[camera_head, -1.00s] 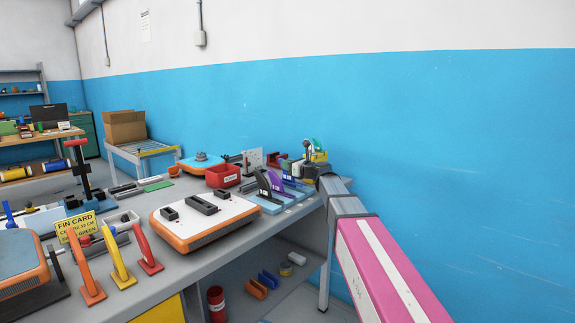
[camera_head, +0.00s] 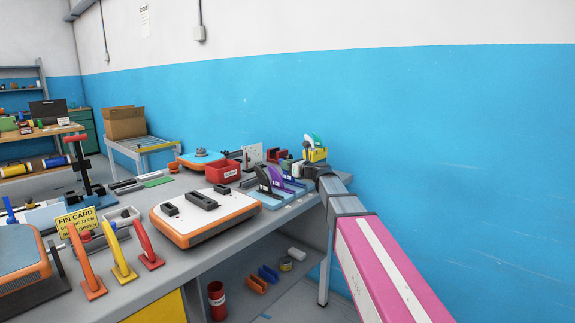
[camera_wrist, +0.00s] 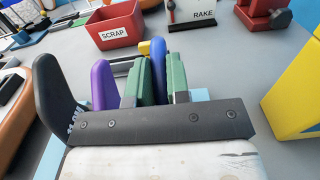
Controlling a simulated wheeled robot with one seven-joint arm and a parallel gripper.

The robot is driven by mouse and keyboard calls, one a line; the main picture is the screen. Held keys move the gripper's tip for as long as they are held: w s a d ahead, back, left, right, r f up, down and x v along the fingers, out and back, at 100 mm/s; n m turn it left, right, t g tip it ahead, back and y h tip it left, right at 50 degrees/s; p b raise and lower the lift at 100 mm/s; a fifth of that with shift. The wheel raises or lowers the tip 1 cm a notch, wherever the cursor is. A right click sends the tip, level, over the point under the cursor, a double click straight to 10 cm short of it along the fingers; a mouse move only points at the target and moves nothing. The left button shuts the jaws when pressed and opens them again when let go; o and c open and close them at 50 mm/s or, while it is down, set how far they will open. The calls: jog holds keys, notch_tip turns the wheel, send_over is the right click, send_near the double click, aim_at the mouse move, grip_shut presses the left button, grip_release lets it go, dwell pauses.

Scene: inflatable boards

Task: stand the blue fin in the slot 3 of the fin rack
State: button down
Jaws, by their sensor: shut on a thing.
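The blue fin (camera_wrist: 158,68) stands between the green finger pads of my gripper (camera_wrist: 154,82) in the wrist view. My gripper is shut on it. Its lower end is hidden behind the dark gripper body. The light blue fin rack (camera_head: 272,203) lies near the right end of the bench. It holds a black fin (camera_wrist: 55,92) and a purple fin (camera_wrist: 103,84), both to the left of my gripper in the wrist view. The held fin is over or at the rack; I cannot tell whether it sits in a slot. Slot numbers cannot be read.
A red scrap bin (camera_wrist: 110,27) and a white rake sign (camera_wrist: 192,10) stand behind the rack. A yellow object (camera_wrist: 298,95) is close on the right. A white and orange board (camera_head: 205,215) lies left of the rack. A fin card (camera_head: 76,222) stands farther left.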

jog(key=shift+f, duration=0.1)
jog(key=c, duration=1)
grip_release()
jog(key=v, duration=1)
jog(key=shift+s+d, duration=0.3)
